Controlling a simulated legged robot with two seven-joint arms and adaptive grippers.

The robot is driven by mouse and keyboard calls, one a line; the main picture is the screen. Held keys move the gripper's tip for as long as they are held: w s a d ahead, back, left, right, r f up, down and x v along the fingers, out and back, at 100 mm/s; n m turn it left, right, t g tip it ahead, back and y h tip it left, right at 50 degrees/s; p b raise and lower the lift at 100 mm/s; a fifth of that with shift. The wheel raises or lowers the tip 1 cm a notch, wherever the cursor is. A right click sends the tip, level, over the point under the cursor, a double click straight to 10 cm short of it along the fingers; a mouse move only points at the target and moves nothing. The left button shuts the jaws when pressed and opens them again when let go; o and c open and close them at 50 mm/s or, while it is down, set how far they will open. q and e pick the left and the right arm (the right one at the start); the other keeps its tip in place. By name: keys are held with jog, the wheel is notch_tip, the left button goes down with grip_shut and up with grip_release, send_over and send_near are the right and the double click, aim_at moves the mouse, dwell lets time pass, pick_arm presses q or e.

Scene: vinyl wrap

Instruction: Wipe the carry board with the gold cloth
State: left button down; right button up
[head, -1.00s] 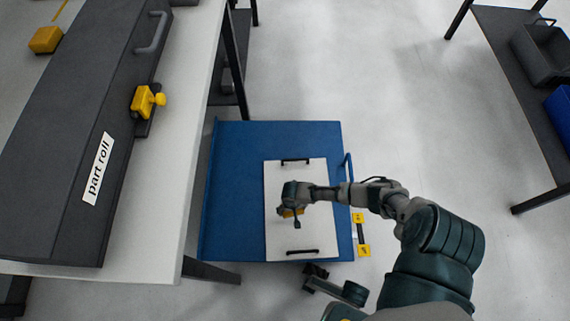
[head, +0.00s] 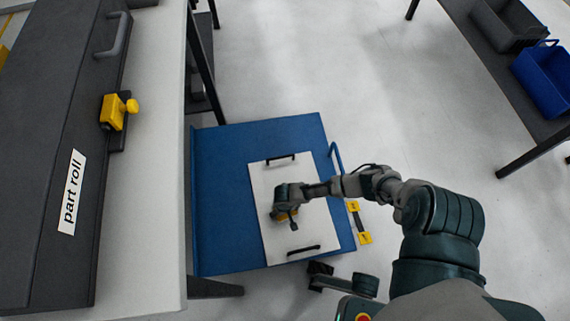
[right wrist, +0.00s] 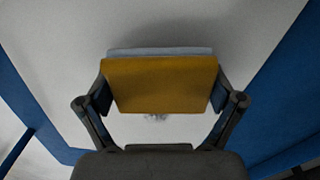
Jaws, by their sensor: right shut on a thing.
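The white carry board (head: 265,185) with two black handles lies flat on a blue cart top (head: 220,190). My right gripper (head: 284,212) is over the middle of the board, pointing down. In the right wrist view my right gripper (right wrist: 160,105) is shut on the gold cloth (right wrist: 160,84), a folded pad with a pale grey layer along its far edge. My left gripper is not in view.
A white table with a long dark box labelled "part roll" (head: 70,190) and a yellow clamp (head: 115,111) stands at the left. A dark bench with a grey bin (head: 505,25) and a blue bin (head: 545,75) is at upper right. Open floor lies between them.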

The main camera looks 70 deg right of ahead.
jog(key=shift+d+f, duration=0.1)
jog(key=shift+f, duration=0.4)
jog(key=shift+f+b, duration=0.25)
jog(key=shift+b, duration=0.15)
